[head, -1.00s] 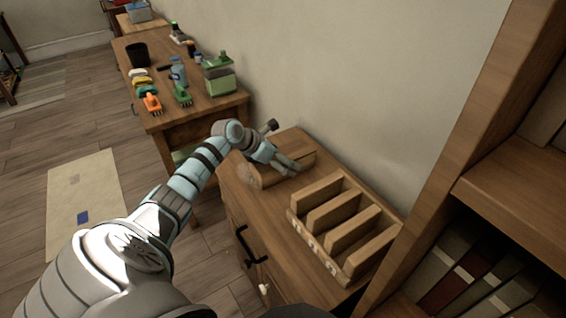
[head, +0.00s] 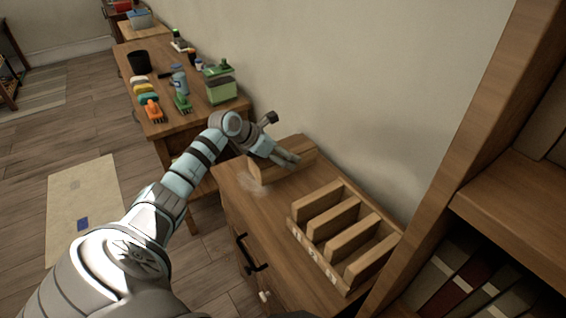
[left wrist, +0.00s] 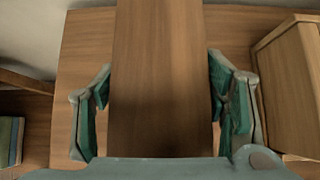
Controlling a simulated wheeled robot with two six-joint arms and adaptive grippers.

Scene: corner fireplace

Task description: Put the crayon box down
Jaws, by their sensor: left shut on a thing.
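The crayon box (head: 268,175) looks like a plain, long wooden block in the head view, at the back left of the wooden cabinet top (head: 262,212). My left gripper (head: 286,157) is shut on it from above. In the left wrist view the box (left wrist: 160,80) runs between the two fingers, one at each long side. The fingers and wrist hide part of the box in the head view. I cannot tell whether its underside touches the cabinet top. My right gripper is not in view.
A slotted wooden rack (head: 329,262) stands on the cabinet's right part. The cabinet top in front of the box is clear. A desk (head: 203,112) with brushes, a black cup (head: 139,62) and a green box (head: 221,90) stands behind left. A bookshelf (head: 515,210) is at right.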

